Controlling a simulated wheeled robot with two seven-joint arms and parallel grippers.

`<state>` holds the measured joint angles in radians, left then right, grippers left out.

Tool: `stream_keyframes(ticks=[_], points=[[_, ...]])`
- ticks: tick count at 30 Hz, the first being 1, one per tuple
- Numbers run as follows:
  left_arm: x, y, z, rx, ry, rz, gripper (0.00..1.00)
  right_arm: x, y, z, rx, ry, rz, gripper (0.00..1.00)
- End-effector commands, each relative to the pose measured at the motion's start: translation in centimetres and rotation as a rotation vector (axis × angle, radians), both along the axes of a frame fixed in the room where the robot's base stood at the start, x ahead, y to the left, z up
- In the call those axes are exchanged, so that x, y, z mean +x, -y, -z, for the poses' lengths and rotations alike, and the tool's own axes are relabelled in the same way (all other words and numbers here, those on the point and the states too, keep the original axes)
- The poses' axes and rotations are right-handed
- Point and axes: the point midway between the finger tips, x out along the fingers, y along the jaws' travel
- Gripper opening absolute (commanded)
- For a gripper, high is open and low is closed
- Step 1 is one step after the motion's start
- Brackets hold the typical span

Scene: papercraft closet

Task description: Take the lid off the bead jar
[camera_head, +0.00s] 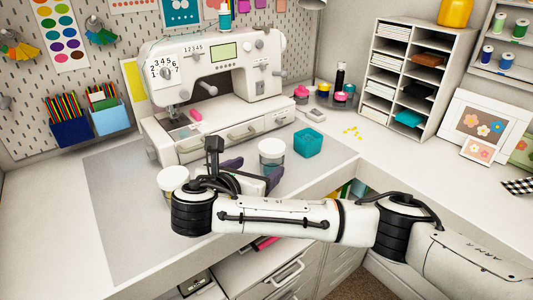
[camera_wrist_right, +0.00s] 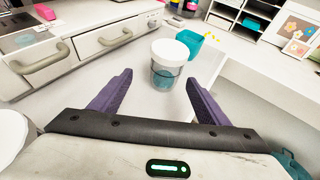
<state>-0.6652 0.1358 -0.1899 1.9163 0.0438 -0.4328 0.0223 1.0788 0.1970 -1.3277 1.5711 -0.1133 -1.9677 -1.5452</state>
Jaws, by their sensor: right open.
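The bead jar (camera_head: 270,163) is a clear jar with bluish contents, standing upright on the desk in front of the sewing machine. Its white lid (camera_head: 271,145) sits on top. In the right wrist view the jar (camera_wrist_right: 164,77) and its lid (camera_wrist_right: 170,48) are ahead, between the lines of the two purple fingers. My right gripper (camera_head: 254,172) is open and empty, just in front of the jar and apart from it. Its spread fingers also show in the right wrist view (camera_wrist_right: 158,80). My left gripper is not in view.
A second white-lidded container (camera_head: 171,179) stands left of my right wrist. A teal cup (camera_head: 307,143) is close right of the jar. The sewing machine (camera_head: 215,72) on its drawer base stands behind. An open drawer (camera_head: 352,190) is below the desk edge. The left desk is clear.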

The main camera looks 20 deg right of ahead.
Motion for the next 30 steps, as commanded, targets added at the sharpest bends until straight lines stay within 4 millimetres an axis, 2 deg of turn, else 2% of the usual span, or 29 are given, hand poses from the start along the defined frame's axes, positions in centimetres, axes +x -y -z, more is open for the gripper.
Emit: stream_keyframes(ticks=[3,9,18,22,29,30], points=[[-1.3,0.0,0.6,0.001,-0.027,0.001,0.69,1.4,1.3,0.8,0.000,-0.001,0.005,0.69],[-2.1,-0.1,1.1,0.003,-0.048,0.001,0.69,2.6,2.2,1.5,0.002,-0.001,0.002,0.69],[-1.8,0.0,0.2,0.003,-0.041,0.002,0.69,5.1,5.1,3.1,0.001,-0.002,0.003,0.69],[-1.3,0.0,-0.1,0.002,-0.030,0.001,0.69,5.8,5.6,3.5,0.003,-0.001,0.001,0.69],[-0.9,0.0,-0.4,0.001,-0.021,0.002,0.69,6.0,5.6,3.6,0.004,-0.001,-0.001,0.69],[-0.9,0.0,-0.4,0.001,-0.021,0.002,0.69,6.0,5.6,3.6,0.004,-0.001,-0.001,0.64]])
